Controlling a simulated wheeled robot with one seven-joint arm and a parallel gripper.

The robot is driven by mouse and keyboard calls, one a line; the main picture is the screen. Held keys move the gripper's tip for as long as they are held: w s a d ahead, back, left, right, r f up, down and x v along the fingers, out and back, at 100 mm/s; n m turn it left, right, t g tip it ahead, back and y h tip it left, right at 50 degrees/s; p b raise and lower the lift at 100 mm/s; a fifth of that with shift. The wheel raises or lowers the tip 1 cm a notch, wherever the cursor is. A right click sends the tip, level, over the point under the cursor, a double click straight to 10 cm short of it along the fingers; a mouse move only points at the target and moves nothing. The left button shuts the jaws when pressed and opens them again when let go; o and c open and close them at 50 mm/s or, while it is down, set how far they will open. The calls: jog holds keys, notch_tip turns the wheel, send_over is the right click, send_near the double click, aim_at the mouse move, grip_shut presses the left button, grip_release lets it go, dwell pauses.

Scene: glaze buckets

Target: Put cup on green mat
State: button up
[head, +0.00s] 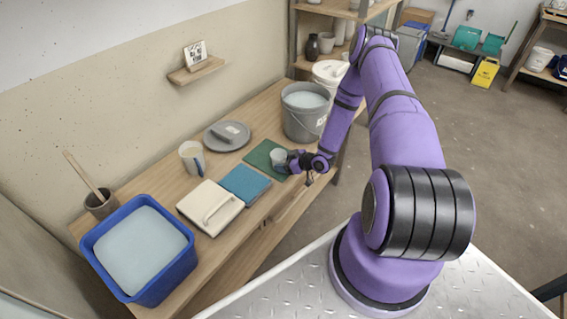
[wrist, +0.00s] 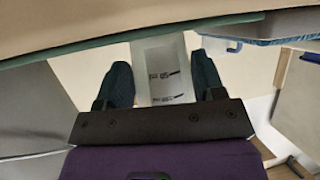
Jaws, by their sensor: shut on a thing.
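The small pale cup (head: 278,156) is held by my gripper (head: 289,160) over the right part of the green mat (head: 257,152) in the head view. In the wrist view the cup (wrist: 160,62) is whitish with dark marks. It sits between the two dark fingers of my gripper (wrist: 163,75), which is shut on it. The cup's far end meets the dark green edge of the mat (wrist: 110,41) in the wrist view. Whether it rests on the mat or hangs just above it, I cannot tell. My gripper partly hides the cup in the head view.
A blue pad (head: 245,184) lies left of the mat. A grey bucket (head: 305,121) stands close behind it, and a grey lid (head: 227,135) lies to the left. A pale mug (head: 192,158), a cream slab (head: 210,207) and a blue tub (head: 177,285) are further left.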

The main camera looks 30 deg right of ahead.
jog(key=shift+f, duration=0.15)
jog(key=o, duration=1)
